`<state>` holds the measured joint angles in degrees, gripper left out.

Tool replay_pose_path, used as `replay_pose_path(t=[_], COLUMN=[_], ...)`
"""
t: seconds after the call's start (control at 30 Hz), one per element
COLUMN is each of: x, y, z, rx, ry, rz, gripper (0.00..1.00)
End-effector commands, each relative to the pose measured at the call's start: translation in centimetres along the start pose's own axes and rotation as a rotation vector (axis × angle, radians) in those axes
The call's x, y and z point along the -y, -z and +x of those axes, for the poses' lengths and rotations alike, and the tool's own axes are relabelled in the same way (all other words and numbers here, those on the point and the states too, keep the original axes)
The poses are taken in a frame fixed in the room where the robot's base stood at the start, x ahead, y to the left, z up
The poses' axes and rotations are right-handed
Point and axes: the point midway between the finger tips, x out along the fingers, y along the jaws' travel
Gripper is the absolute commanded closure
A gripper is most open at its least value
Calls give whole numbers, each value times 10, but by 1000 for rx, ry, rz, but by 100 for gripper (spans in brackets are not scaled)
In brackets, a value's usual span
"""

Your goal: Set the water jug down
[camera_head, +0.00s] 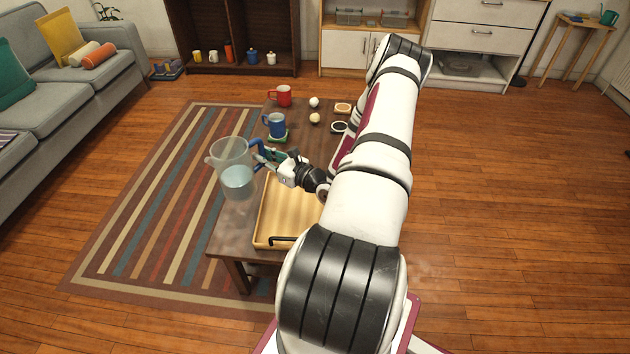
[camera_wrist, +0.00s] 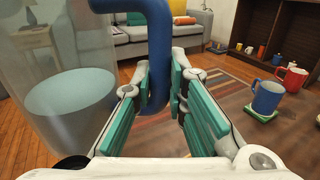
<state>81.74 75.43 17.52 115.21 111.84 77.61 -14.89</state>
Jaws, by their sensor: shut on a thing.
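The water jug (camera_head: 229,156) is clear, with a blue handle and pale blue water inside. It shows at the left edge of the table in the head view, and its wall and water fill the left of the wrist view (camera_wrist: 70,98). My gripper (camera_head: 262,152) is shut on the jug's blue handle (camera_wrist: 159,50), with its green finger pads (camera_wrist: 160,85) on either side of it. The jug looks upright. I cannot tell for sure whether its base touches the table or hangs above it.
The dark table (camera_head: 232,222) bears a wooden tray (camera_head: 262,225), a blue mug (camera_head: 277,124) on a green coaster (camera_head: 279,138), a red mug (camera_head: 284,94) and small dishes (camera_head: 339,127). Two pale balls (camera_head: 315,118) lie near the mugs. A striped rug (camera_head: 150,215) lies below.

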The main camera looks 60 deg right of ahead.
Motion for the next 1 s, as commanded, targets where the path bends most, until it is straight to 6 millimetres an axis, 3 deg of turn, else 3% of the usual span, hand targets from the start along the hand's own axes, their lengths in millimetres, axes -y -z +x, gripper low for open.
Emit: replay_pose_path(t=[0.03, 0.2, 0.4, 0.6, 1.0], x=[19, 73, 113, 128, 129], y=[19, 64, 102, 117, 137], z=[-10, -50, -90, -110, -111], rx=[4, 5, 7, 8, 8], ry=[64, 254, 415, 485, 490], rz=[5, 4, 2, -1, 0], gripper=[100, 100, 100, 100, 100])
